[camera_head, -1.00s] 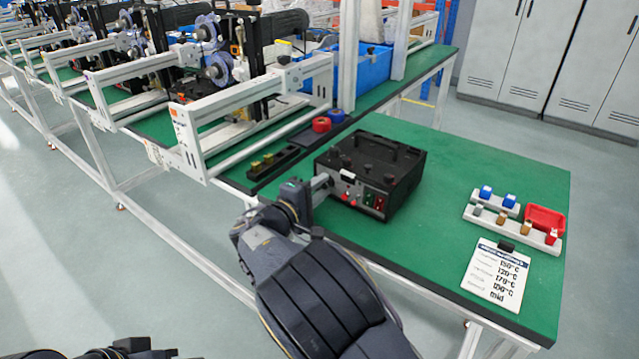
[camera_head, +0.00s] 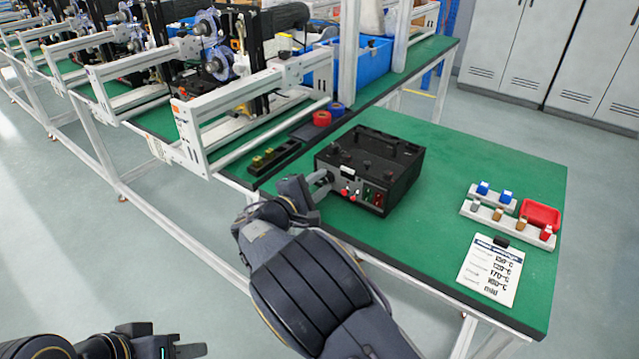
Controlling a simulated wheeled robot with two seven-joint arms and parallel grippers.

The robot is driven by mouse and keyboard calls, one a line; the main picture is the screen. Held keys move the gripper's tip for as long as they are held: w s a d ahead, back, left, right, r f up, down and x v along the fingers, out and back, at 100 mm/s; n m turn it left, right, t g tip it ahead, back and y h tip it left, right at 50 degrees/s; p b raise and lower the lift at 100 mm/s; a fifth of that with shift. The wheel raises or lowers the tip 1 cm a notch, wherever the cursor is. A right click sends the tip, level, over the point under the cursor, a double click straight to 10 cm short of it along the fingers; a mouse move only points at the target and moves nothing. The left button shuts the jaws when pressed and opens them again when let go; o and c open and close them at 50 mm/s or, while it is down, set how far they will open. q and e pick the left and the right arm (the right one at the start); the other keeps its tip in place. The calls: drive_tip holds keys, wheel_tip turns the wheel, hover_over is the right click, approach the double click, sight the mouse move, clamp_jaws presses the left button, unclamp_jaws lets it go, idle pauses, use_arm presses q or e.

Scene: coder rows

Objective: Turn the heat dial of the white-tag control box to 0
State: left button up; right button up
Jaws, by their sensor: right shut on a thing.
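The black control box (camera_head: 405,160) stands on the green table, with knobs on top and red and green parts on its front face. My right gripper (camera_head: 326,177) is at the left end of the box's front face, shut on a small part there that the fingers hide; I take it to be a dial. A small white tag (camera_head: 349,171) shows on the front just right of the fingers. The dial's setting cannot be read. My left gripper (camera_head: 190,348) is low at the bottom left, away from the table; its fingers are too small to judge.
A clipboard (camera_head: 490,270) with printed temperatures lies at the table's front right. Behind it are white racks (camera_head: 508,222) with small blocks and a red tray (camera_head: 541,213). Red and blue rolls (camera_head: 322,118) lie behind the box. Green tabletop (camera_head: 400,240) is clear before the clipboard.

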drive_tip(key=shift+f, duration=0.1)
drive_tip(key=o, duration=1)
drive_tip(key=shift+s, duration=0.1)
drive_tip(key=v, duration=0.7)
drive_tip(key=shift+s+a, duration=0.25)
